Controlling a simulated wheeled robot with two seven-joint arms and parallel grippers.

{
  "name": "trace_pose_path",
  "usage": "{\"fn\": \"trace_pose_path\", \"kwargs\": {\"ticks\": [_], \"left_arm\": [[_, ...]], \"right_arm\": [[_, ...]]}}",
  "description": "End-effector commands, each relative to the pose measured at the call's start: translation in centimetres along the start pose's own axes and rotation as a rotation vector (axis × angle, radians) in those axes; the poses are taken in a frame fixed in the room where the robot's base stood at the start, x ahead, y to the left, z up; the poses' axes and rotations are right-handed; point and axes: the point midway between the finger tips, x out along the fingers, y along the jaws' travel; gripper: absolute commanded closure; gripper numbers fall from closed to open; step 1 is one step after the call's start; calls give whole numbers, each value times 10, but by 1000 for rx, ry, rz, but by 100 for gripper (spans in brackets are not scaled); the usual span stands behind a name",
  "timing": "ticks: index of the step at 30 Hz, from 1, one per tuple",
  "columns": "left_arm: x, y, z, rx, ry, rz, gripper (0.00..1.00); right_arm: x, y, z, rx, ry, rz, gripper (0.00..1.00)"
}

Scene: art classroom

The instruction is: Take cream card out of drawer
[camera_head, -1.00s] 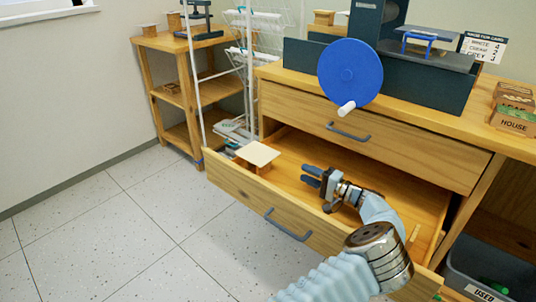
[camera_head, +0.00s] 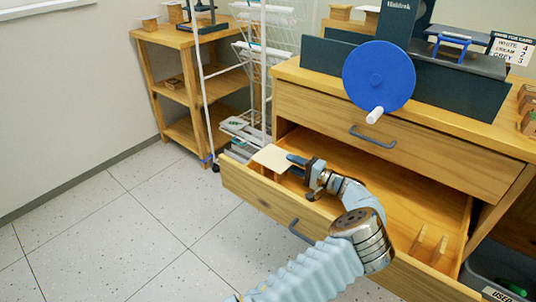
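The cream card (camera_head: 270,157) lies flat on a small wooden support at the left end of the open lower drawer (camera_head: 349,167). My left gripper (camera_head: 297,162) is at the right edge of the card, with its fingers level with it. One finger shows beside the card's edge and the other is partly hidden, so I cannot tell whether they pinch it. My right gripper is not in view.
The wooden cabinet carries a dark machine with a blue wheel (camera_head: 378,77) above the drawer. A white wire rack (camera_head: 262,55) stands just left of the drawer, near a wooden shelf (camera_head: 177,92). Floor at the left is clear.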

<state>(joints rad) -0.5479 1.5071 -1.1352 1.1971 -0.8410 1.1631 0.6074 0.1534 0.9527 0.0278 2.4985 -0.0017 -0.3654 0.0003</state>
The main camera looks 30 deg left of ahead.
Motion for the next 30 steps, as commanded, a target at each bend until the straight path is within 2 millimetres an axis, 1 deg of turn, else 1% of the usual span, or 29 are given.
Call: {"fn": "trace_pose_path", "kwargs": {"ticks": [4, 9, 11, 26, 30], "left_arm": [[0, 0, 0, 0, 0, 0, 66], [0, 0, 0, 0, 0, 0, 92], [0, 0, 0, 0, 0, 0, 100], [0, 0, 0, 0, 0, 1, 100], [0, -6, 0, -2, 0, 1, 100]], "right_arm": [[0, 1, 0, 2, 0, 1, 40], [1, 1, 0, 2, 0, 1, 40], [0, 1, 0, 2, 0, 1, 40], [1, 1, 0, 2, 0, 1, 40], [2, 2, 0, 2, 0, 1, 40]]}}
